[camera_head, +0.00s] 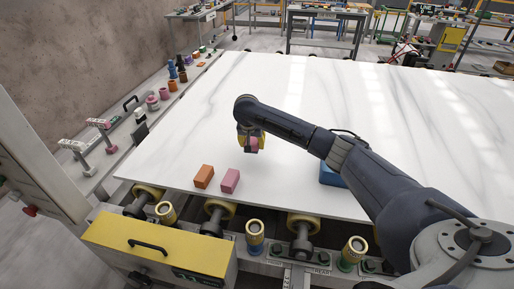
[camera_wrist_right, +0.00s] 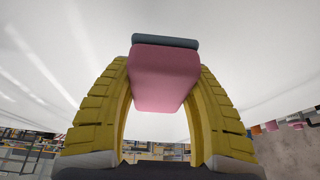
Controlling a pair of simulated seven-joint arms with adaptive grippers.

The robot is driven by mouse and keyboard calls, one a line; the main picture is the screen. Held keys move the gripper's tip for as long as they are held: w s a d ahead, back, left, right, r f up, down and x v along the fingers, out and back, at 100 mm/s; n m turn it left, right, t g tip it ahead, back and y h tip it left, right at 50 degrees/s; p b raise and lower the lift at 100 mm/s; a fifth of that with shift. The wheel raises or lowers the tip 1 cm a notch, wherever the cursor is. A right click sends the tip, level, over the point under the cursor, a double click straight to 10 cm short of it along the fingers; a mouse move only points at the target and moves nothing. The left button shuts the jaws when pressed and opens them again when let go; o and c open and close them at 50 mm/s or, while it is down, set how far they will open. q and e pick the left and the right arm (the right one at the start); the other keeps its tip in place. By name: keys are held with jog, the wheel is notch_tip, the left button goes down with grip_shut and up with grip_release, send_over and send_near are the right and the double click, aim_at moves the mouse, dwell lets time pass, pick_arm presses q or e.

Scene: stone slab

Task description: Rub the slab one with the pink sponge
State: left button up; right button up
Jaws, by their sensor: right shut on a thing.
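My right gripper (camera_head: 251,147) is shut on a pink sponge (camera_head: 254,143) over the white marbled slab (camera_head: 330,90). In the right wrist view the pink sponge (camera_wrist_right: 165,80) sits between the yellow fingers of my right gripper (camera_wrist_right: 165,70), with a dark grey strip along its far edge. The slab (camera_wrist_right: 60,60) fills the upper part of that view. I cannot tell whether the sponge touches the slab. Another pink block (camera_head: 230,181) lies near the slab's front edge. My left gripper is not in view.
An orange block (camera_head: 204,176) lies left of the loose pink block. A blue object (camera_head: 330,175) is partly hidden behind my right arm. Several bottles and small parts stand on the ledge (camera_head: 120,160) left of the slab. The slab's far part is clear.

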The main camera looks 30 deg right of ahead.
jog(key=shift+r, duration=1)
